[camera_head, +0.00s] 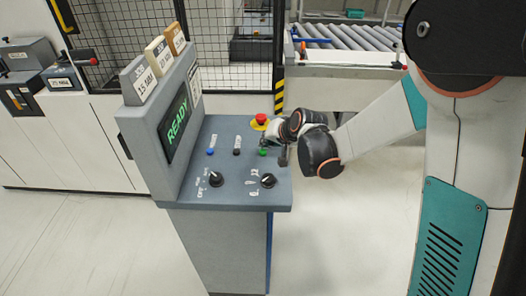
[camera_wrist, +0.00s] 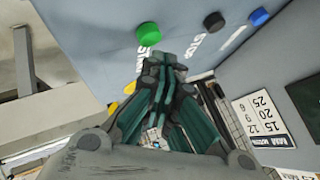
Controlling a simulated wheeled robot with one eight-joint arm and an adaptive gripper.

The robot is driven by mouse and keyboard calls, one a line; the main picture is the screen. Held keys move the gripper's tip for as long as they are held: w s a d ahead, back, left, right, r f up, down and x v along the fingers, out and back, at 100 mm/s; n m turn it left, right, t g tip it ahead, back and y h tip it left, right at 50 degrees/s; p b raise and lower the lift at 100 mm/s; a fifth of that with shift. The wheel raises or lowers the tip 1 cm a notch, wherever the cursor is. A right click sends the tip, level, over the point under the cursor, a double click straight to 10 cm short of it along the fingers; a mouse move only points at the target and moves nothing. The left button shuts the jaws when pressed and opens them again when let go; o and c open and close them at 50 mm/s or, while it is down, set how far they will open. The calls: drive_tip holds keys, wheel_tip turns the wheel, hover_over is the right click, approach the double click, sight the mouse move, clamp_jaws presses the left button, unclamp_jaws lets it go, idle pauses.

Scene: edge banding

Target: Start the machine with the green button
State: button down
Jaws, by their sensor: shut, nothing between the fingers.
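The green button (camera_head: 263,153) sits on the sloped top of the grey control console (camera_head: 230,190), at the right end of a row with a black button (camera_head: 237,152) and a blue button (camera_head: 210,152). In the wrist view the green button (camera_wrist: 148,34) is just beyond my fingertips, with the black button (camera_wrist: 213,22) and the blue button (camera_wrist: 259,16) to its right. My gripper (camera_wrist: 168,62) is shut and empty. In the head view my gripper (camera_head: 283,154) is right beside the green button. I cannot tell whether they touch. The console screen (camera_head: 177,122) reads READY.
A red emergency stop (camera_head: 261,119) on a yellow base is just behind the green button, close to my wrist. Two black rotary knobs (camera_head: 268,181) (camera_head: 216,179) are in front. Label blocks (camera_head: 158,57) stand on the screen housing. A mesh fence (camera_head: 225,50) is behind.

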drive_tip(key=shift+f+b, duration=0.45)
drive_tip(key=shift+b, duration=0.05)
